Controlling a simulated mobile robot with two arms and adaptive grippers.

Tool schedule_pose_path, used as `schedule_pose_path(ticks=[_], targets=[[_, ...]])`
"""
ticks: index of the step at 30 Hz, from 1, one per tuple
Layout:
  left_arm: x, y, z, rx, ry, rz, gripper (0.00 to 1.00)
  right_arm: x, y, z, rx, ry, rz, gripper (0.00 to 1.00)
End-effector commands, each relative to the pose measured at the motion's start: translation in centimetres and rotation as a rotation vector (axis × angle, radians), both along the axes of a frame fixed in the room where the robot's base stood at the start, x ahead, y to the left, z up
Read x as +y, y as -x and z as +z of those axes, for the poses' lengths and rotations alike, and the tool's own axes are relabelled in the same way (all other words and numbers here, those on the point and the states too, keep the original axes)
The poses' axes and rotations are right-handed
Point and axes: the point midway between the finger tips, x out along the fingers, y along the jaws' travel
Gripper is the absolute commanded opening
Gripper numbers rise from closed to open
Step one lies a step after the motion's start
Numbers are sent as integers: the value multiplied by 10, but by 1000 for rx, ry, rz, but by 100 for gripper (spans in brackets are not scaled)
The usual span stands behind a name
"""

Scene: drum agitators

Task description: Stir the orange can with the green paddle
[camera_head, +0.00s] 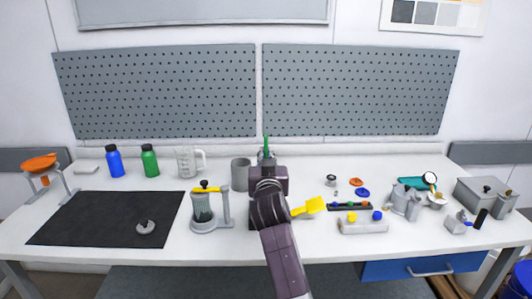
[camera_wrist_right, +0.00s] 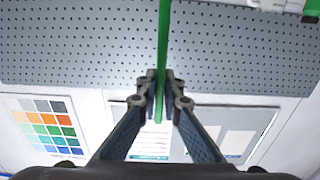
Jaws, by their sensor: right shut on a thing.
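My right gripper (camera_head: 267,158) is in the middle of the table in the head view, with its arm rising from the bottom edge. It is shut on the green paddle (camera_head: 267,143), whose thin green shaft stands up above the fingers. In the right wrist view the green shaft (camera_wrist_right: 164,60) runs between the two fingertips (camera_wrist_right: 160,88). The paddle's lower part cannot be made out. I see no can that is clearly orange; my right arm and gripper hide part of the table's middle. My left gripper is out of view.
A grey cylinder (camera_head: 241,176) stands just left of my gripper, and a clear vessel in a grey stand (camera_head: 203,208) is nearer. A yellow scoop (camera_head: 309,207) lies right of my arm. Blue (camera_head: 114,162) and green (camera_head: 149,161) bottles stand at back left. The black mat (camera_head: 90,215) is mostly clear.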

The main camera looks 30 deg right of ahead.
Motion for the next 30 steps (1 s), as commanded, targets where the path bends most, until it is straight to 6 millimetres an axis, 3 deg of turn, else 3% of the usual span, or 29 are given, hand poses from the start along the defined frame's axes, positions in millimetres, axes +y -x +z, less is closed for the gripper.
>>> schedule_pose_path(ticks=[15, 30], targets=[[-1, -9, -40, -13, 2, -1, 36, 0, 0, -55, 0, -1, -1, 0], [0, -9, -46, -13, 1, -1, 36, 0, 0, -63, -1, -1, 0, 0]])
